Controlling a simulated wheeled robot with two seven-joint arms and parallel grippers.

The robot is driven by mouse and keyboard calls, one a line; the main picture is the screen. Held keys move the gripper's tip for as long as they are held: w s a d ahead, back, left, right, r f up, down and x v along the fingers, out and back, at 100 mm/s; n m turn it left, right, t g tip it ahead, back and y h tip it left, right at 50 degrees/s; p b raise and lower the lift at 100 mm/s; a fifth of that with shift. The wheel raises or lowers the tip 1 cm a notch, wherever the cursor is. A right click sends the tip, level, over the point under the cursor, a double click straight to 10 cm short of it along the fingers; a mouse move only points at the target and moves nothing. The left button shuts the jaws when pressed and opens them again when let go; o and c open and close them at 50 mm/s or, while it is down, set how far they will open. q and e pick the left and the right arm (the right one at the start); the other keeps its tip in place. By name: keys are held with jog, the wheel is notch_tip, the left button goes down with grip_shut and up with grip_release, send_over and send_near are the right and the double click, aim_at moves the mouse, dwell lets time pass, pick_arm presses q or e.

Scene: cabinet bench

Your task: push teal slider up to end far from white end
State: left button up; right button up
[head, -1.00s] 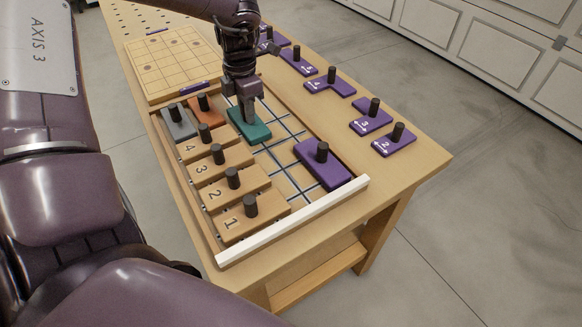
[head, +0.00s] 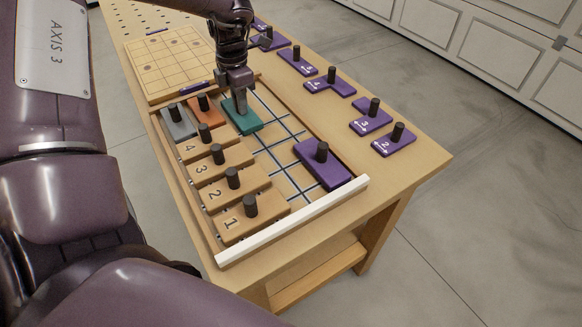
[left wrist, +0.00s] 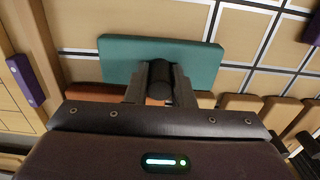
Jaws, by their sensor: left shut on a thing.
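The teal slider (head: 243,118) lies flat in the wooden tray, near the end away from the white end (head: 300,218). It sits beside the orange slider (head: 208,115) and close to the tray's far wall. My left gripper (head: 241,108) points down and is shut on the slider's dark knob. In the left wrist view the teal slider (left wrist: 205,58) lies across the upper middle, and my gripper's fingers (left wrist: 159,90) stand on both sides of the round knob. My right gripper is not in view.
Numbered wooden sliders (head: 232,187) and a grey slider (head: 178,123) fill the tray's left side. A purple slider (head: 322,166) stands near the white end. Grid cells between it and the teal slider are free. More purple pieces (head: 394,141) lie on the bench outside the tray.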

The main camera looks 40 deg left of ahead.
aim_at(231, 99)
pick_arm(q)
jog(key=shift+w+a, duration=0.35)
jog(key=shift+a, duration=0.55)
jog(key=shift+w+a, duration=0.35)
jog(key=shift+a, duration=0.5)
jog(key=shift+w+a, duration=0.35)
jog(key=shift+a, duration=0.55)
jog(key=o, duration=0.8)
jog(key=shift+c, duration=0.2)
notch_tip(231, 99, up, 8)
jog(key=p, duration=0.5)
jog(key=shift+f+p, duration=0.2)
jog(key=shift+p, duration=0.15)
